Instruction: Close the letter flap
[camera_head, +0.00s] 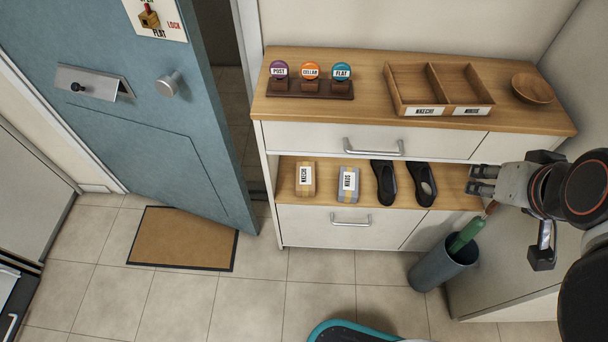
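The letter flap (94,82) is a silver metal plate with a dark knob on the blue door (145,130) at the left. Its right end shows a bent, wedge-shaped profile, so the flap seems to stand out from the door; how far is hard to tell. My gripper (470,181) is at the right, in front of the cabinet's open shelf and far from the flap. Its two dark fingers point left with a small gap between them, and nothing shows in them.
The door stands ajar beside a wooden-topped cabinet (415,131) with labelled knobs (311,75), a divided tray (440,88) and a bowl (533,88). Boxes and shoes fill its shelf. A grey bin (437,270) stands below my gripper. A doormat (182,239) lies before the door; tiled floor is clear around it.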

